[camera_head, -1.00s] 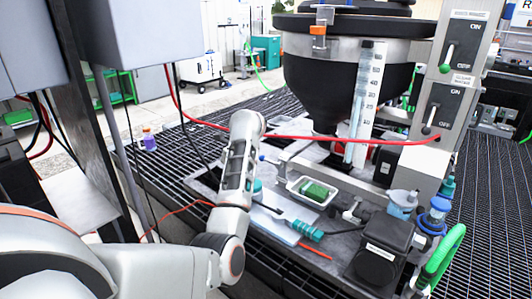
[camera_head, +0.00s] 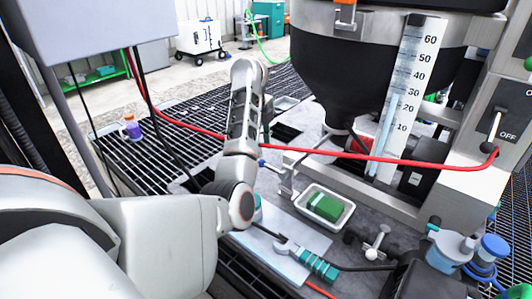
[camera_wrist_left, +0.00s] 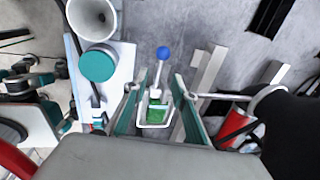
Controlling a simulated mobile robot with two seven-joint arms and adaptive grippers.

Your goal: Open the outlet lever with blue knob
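The lever's blue knob (camera_head: 262,162) shows just right of my left arm in the head view, low over the grey deck. In the left wrist view the blue knob (camera_wrist_left: 163,52) tops a pale lever rod (camera_wrist_left: 158,75). My left gripper (camera_wrist_left: 157,88) is open there, with a teal-padded finger on either side of the rod's lower end. The knob lies beyond the fingertips, and I see no contact. In the head view my arm hides the gripper's fingers. My right gripper is not in view.
A white tray (camera_head: 345,222) holding a green block (camera_head: 325,207) sits right of the knob. The black hopper (camera_head: 350,80) and graduated tube (camera_head: 402,100) stand beyond. A switch panel (camera_head: 500,120) is at the right.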

